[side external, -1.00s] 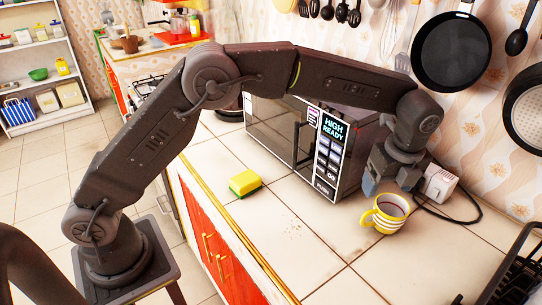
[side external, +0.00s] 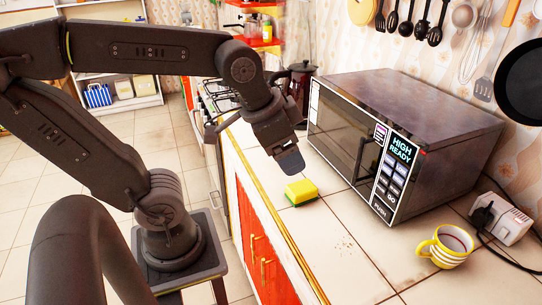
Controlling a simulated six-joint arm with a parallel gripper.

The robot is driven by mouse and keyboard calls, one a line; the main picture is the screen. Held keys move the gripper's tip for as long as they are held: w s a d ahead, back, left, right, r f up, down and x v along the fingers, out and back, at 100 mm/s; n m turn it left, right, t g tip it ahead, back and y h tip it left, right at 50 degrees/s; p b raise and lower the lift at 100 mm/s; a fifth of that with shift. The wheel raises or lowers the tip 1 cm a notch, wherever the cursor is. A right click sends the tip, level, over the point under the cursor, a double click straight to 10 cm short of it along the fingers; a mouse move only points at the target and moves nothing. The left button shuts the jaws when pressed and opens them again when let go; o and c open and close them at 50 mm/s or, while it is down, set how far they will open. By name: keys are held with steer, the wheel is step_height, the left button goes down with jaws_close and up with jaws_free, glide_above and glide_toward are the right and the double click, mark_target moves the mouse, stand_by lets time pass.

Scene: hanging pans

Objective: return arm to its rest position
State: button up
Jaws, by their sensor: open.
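My gripper (side external: 290,163) hangs at the end of my bent arm, pointing down over the front edge of the counter. It is open, and nothing shows between its fingers; one finger hides most of the other. It appears just above and behind a yellow and green sponge (side external: 301,192) in the picture, apart from it. My arm reaches from its stand at the lower left up and across to the gripper. A black pan (side external: 520,82) hangs on the wall at the right edge, partly cut off.
A microwave (side external: 405,140) stands on the tiled counter (side external: 345,240), right of my gripper. A dark coffee pot (side external: 301,85) is behind the gripper. A yellow striped mug (side external: 444,246) and a white socket box (side external: 503,217) are at the right. Utensils (side external: 415,28) hang above.

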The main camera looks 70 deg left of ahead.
steer(key=s+f+n, duration=0.1)
steer(key=s+n, duration=0.1)
steer(key=shift+s+a+f, duration=0.3)
steer(key=shift+f, duration=0.05)
